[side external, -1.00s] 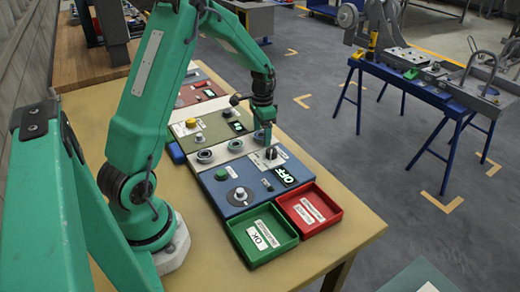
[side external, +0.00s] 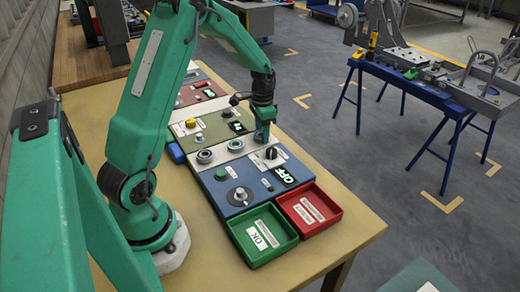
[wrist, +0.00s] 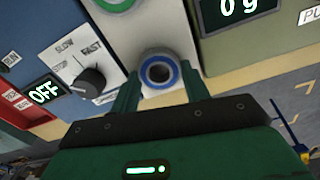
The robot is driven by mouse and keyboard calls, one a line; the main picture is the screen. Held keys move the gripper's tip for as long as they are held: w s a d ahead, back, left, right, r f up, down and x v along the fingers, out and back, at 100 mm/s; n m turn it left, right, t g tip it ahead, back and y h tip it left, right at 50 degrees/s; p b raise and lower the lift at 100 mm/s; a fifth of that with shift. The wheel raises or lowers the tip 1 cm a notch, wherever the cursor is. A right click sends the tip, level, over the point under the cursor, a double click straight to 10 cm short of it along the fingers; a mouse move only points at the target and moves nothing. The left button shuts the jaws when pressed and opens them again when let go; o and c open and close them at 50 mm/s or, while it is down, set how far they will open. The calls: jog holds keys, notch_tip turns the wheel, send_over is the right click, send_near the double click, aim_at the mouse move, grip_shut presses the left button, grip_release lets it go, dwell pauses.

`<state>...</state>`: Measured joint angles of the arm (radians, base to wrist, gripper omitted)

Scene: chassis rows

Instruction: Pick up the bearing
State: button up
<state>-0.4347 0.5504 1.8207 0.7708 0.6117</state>
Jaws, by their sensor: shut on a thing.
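A bearing with a blue ring and a dark bore (wrist: 160,72) sits between the two fingers of my gripper (wrist: 160,84) in the wrist view. The fingers are shut on its sides. In the side view my gripper (side external: 262,136) is low over the far right end of the pale strip (side external: 220,155), between the blue and green panels. The held bearing is small and largely hidden there. I cannot tell whether it is clear of the strip. Two other ring-shaped parts (side external: 205,156) (side external: 236,146) sit on the strip to the left.
The blue panel (side external: 230,205) has a knob, a display reading OFF and a selector dial (wrist: 90,80) close to the gripper. The green panel (side external: 212,129) lies behind. A green tray (side external: 289,233) and a red tray (side external: 333,211) stand in front.

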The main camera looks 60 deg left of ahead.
jog(key=shift+r, duration=0.15)
jog(key=shift+r, duration=0.55)
jog(key=r, duration=0.3)
jog(key=shift+d+r, duration=0.1)
jog(key=shift+d, duration=0.3)
jog(key=s+d+r, duration=0.1)
jog(key=d+r, duration=0.5)
jog(key=d, duration=0.5)
jog(key=shift+r, duration=0.2)
jog(key=shift+s, duration=0.1)
jog(key=s+d+n, duration=0.1)
jog(key=s+d, duration=0.1)
jog(key=s, duration=0.3)
jog(key=s+d+f+n, duration=0.1)
jog(key=s+d, duration=0.1)
jog(key=s, duration=0.4)
jog(key=s+d+f+n, duration=0.1)
jog(key=s+d+n, duration=0.1)
jog(key=s, duration=0.3)
jog(key=shift+s+d+f, duration=0.1)
jog(key=shift+s+d, duration=0.05)
jog(key=shift+d, duration=0.15)
